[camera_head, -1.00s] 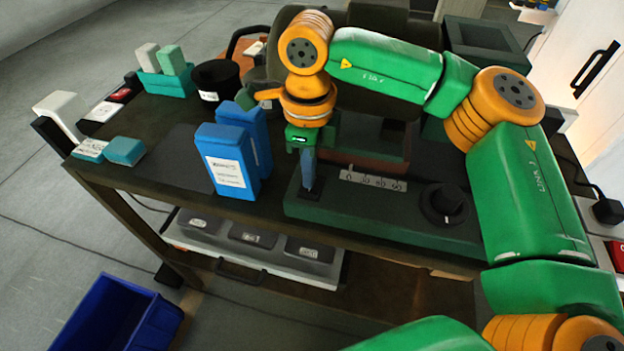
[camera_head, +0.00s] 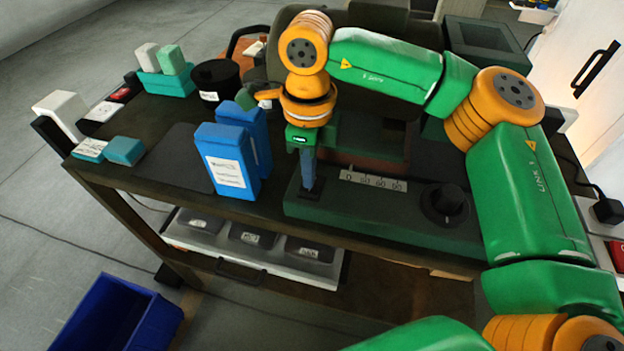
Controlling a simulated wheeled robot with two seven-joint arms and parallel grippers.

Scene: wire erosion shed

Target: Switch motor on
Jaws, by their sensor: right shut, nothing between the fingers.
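A dark green machine panel (camera_head: 385,228) lies along the front right of the bench. It carries a black rotary knob (camera_head: 443,203) on its right, a pale marked strip (camera_head: 373,181) in the middle and a small black switch base (camera_head: 309,194) on its left. I cannot tell which of these belongs to the motor. My right gripper (camera_head: 308,184) is shut and empty, pointing down with its fingertips at the switch base. The fingers partly hide the switch, so its position does not show. My left gripper is not in view.
Two blue cartons (camera_head: 226,165) stand just left of my right gripper. A black round tub (camera_head: 214,80) and a teal tray (camera_head: 168,84) stand at the back left of the bench (camera_head: 160,180). A blue bin (camera_head: 115,318) is on the floor at front left.

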